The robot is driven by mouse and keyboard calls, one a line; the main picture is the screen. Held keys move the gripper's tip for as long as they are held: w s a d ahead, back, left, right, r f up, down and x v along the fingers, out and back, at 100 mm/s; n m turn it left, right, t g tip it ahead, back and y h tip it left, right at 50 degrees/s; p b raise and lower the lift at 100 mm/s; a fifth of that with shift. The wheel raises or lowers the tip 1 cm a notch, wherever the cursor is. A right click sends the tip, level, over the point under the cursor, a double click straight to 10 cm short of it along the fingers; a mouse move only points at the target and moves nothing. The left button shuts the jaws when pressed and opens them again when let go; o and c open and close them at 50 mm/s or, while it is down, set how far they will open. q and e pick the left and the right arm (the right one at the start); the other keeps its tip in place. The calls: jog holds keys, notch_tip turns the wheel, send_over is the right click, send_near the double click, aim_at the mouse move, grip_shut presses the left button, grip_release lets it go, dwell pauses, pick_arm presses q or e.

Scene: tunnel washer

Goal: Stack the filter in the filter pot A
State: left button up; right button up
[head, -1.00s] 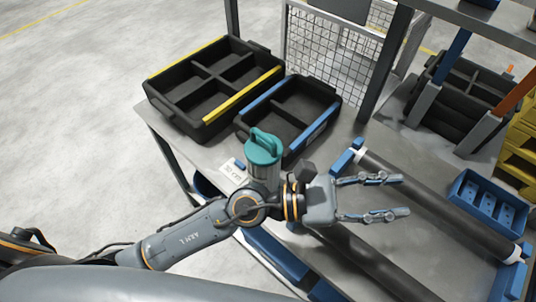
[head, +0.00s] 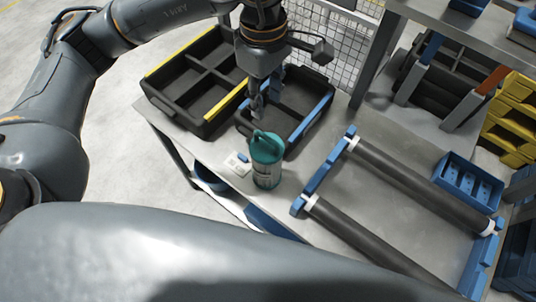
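A grey canister with a teal top and a teal handle (head: 266,160) stands upright near the left front edge of the workbench (head: 238,150). I cannot tell whether it is the filter or filter pot A, and no label on it is readable. My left gripper (head: 257,107) points down just behind the canister's top, in front of the blue-edged black crate. Its fingers show nearly edge-on, so their opening is unclear. I see nothing held between them. My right gripper is out of view.
A black crate with yellow edges (head: 158,96) and one with blue edges (head: 318,118) stand behind. Two dark rollers (head: 420,186) lie in blue holders at right. A blue tray (head: 468,182) is at far right. A small white card (head: 237,166) lies beside the canister.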

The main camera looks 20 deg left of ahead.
aim_at(267, 136)
pick_arm(q)
jog(key=f+p, duration=0.1)
jog(key=f, duration=0.3)
jog(key=f+p, duration=0.1)
jog(key=f, duration=0.2)
jog(key=shift+a+f, duration=0.2)
jog(key=shift+f, duration=0.2)
jog(key=shift+d+f+p, duration=0.1)
jog(key=shift+f+p, duration=0.35)
jog(key=shift+f, duration=0.05)
jog(key=f, duration=0.1)
jog(key=f+p, duration=0.1)
jog(key=f, duration=0.1)
jog(key=shift+s+d+f+p, duration=0.2)
jog(key=shift+s+f+p, duration=0.1)
jog(key=shift+p, duration=0.1)
jog(key=shift+w+f, duration=0.1)
jog(key=shift+f, duration=0.4)
grip_shut()
